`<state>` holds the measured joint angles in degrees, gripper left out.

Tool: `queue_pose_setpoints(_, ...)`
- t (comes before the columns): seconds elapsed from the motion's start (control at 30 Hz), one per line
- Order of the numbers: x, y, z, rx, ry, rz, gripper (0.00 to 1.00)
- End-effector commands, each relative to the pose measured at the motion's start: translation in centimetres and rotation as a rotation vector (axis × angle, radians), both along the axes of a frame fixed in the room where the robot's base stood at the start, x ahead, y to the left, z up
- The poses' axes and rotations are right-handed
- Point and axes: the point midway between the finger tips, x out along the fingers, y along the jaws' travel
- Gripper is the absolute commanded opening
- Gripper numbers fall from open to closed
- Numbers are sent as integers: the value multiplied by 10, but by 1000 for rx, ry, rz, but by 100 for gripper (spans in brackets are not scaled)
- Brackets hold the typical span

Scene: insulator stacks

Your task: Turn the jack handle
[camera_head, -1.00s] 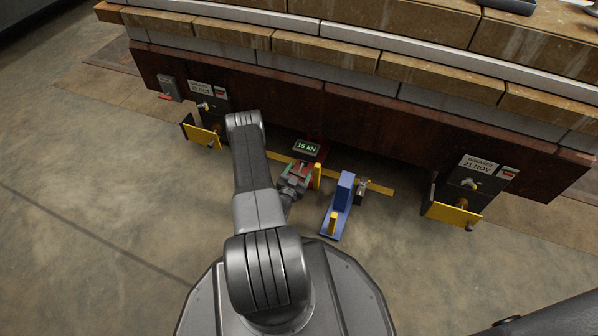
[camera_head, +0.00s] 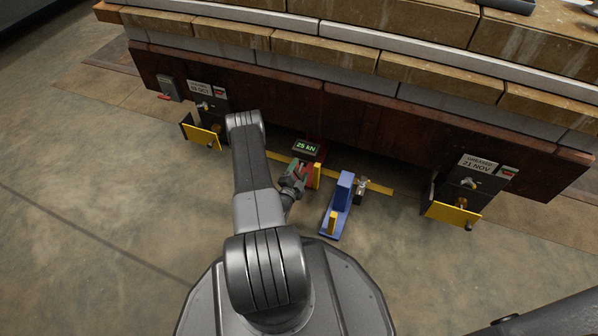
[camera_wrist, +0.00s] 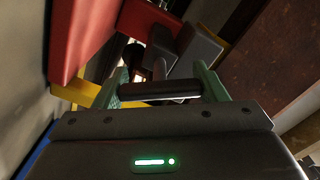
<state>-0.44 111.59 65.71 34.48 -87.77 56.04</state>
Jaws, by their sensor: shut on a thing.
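The jack handle (camera_wrist: 160,91) is a dark round bar in the wrist view, lying crosswise between the two green-padded fingers of my gripper (camera_wrist: 160,84). The fingers are shut on it. In the head view my gripper (camera_head: 297,177) is low at the front of the dark beam, beside the red jack. The jack's red body (camera_wrist: 88,38) fills the upper left of the wrist view. A small display (camera_head: 306,148) above the jack reads 25 kN. In the head view the handle itself is hidden by my gripper.
A blue jack-like unit (camera_head: 342,202) stands close to the right of my gripper. A yellow bar (camera_head: 380,190) runs along the floor behind. Yellow flaps (camera_head: 203,137) and (camera_head: 452,214) stick out under the beam (camera_head: 350,118). Floor in front is open.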

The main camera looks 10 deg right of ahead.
Motion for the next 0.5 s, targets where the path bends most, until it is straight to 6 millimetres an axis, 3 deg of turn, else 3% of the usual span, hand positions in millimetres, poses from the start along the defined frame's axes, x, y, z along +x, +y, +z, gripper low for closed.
queue_pose_setpoints(0.5,0,-1,0,85,-60,-1,43)
